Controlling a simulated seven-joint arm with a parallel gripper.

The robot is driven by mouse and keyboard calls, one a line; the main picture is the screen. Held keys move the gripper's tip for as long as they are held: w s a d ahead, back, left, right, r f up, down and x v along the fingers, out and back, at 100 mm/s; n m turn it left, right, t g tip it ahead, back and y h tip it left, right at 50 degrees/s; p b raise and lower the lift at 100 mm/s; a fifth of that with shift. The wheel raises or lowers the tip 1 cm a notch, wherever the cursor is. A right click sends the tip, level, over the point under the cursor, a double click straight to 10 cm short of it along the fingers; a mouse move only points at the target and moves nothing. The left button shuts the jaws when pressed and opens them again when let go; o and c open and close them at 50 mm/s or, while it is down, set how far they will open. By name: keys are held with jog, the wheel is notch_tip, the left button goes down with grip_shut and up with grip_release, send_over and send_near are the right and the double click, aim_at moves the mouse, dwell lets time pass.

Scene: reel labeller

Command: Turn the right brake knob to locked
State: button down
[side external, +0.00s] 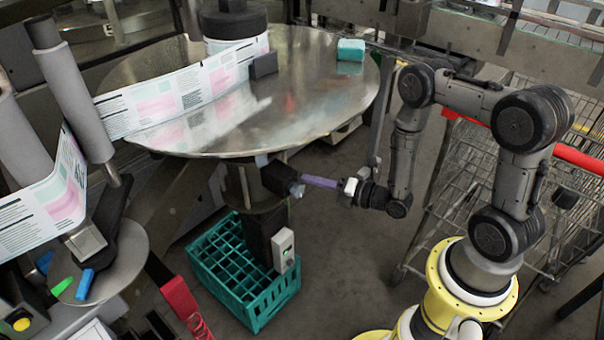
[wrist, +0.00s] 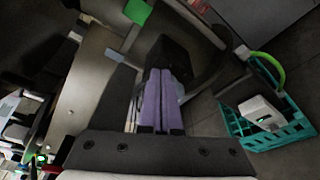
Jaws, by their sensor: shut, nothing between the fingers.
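My gripper (side external: 303,180) has purple fingers and reaches left under the big round metal table. Its fingers are shut together with nothing between them, and they also show side by side in the wrist view (wrist: 160,70). Their tips are at a black block (side external: 278,177) on the table's central column. This block shows dark just beyond the tips in the wrist view (wrist: 176,52). A small grey piece (side external: 297,190) shows at the block's right side, close to the fingertips. I cannot tell whether it is the brake knob, whether the fingers touch it, or how it is turned.
The round metal table (side external: 330,95) overhangs the gripper. A teal crate (side external: 225,290) stands on the floor below, with a white box (side external: 283,250) at its edge. A wire cart (side external: 450,190) stands behind my arm. Floor between crate and arm is clear.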

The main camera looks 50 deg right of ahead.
jog(key=shift+a+f, duration=0.15)
jog(key=shift+f, duration=0.15)
dwell(0.4)
jog(key=shift+f, duration=0.1)
jog(key=shift+d+f, duration=0.3)
jog(key=shift+d, duration=0.05)
jog(key=shift+d+f, duration=0.2)
jog(key=shift+f, duration=0.6)
dwell(0.4)
jog(key=shift+d, duration=0.1)
jog(key=a+v, duration=0.1)
jog(key=v, duration=0.4)
jog(key=shift+s+d+f, duration=0.15)
jog(key=shift+s+d, duration=0.25)
jog(key=shift+s, duration=0.15)
